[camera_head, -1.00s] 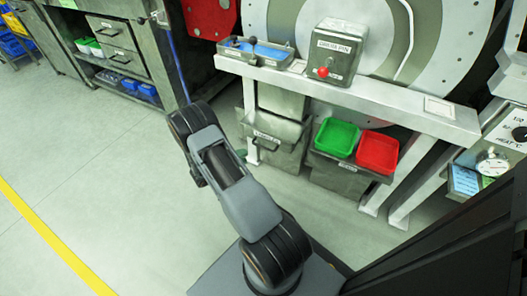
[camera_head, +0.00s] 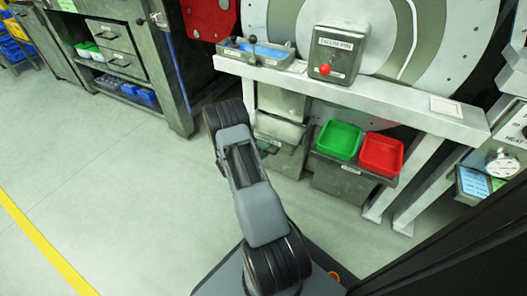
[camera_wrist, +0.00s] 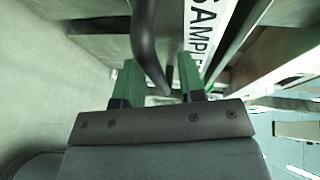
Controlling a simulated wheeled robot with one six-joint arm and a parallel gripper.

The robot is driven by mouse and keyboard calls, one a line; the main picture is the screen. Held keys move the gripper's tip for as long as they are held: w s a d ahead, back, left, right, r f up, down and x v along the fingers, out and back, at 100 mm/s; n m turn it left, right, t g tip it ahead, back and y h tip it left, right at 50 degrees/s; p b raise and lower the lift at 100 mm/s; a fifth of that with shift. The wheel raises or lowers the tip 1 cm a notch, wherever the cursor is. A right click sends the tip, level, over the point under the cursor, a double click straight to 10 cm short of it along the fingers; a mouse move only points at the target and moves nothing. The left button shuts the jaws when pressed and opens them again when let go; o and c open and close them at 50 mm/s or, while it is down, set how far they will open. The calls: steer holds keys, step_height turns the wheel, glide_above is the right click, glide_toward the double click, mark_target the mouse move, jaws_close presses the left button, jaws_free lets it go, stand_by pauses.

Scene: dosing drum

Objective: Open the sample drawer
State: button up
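The sample drawer (camera_head: 284,155) is the grey front under the white bench, left of the green tray. Its label shows partly in the head view, and "SAMPL" reads on the label in the wrist view (camera_wrist: 200,42). My arm hides its left part in the head view. A dark curved handle (camera_wrist: 144,40) comes down between the two green fingers of my gripper (camera_wrist: 158,78). The fingers stand apart with a gap beside the handle, so my gripper looks open around it. I cannot tell how far out the drawer stands.
A green tray (camera_head: 339,140) and a red tray (camera_head: 381,154) sit right of the drawer. The white bench (camera_head: 400,104) above carries a grey box with a red button (camera_head: 338,55). A drawer cabinet (camera_head: 118,50) stands at left. The floor at left is clear.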

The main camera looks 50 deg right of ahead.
steer(key=shift+c, duration=0.4)
jaws_close()
